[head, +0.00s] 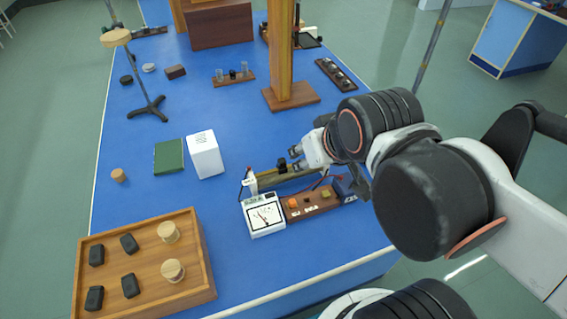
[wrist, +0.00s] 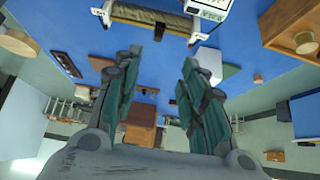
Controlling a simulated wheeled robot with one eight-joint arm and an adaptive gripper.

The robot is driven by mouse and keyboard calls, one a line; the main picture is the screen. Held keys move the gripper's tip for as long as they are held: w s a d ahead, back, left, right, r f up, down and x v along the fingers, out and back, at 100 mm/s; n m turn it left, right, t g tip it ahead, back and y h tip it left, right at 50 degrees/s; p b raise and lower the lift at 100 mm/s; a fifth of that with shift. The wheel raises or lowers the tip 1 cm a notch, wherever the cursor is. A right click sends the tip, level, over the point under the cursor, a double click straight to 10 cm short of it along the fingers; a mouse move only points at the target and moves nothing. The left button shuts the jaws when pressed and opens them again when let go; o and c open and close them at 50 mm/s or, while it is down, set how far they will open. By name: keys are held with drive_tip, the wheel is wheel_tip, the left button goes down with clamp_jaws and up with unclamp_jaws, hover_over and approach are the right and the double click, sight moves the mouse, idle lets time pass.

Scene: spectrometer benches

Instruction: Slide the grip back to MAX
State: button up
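The rheostat (head: 288,180), a tan wound cylinder with a yellowish bar above it, lies on the blue bench behind the meter. Its small black grip (head: 282,164) shows around the middle of the bar. My gripper (head: 294,160) is close by the grip, coming from the right. In the wrist view the rheostat (wrist: 145,17) crosses the top edge, and the small dark grip (wrist: 158,32) hangs at its rail. There my gripper (wrist: 158,62) has its two fingers well apart with nothing between them. I cannot read a MAX mark.
A white meter (head: 264,214) and a wooden terminal board (head: 309,203) stand right in front of the rheostat. A white box (head: 205,155) and a green book (head: 168,157) lie to the left. A wooden post (head: 281,60) rises behind. A tray (head: 190,291) sits front left.

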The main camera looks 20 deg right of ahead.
idle(0.4)
drive_tip(key=g+p, duration=0.7)
hover_over(281, 160)
wheel_tip(281, 160, down, 5)
wheel_tip(281, 160, down, 14)
drive_tip(key=b, duration=0.4)
drive_tip(key=shift+d+r, duration=0.1)
drive_tip(key=shift+r, duration=0.05)
clamp_jaws()
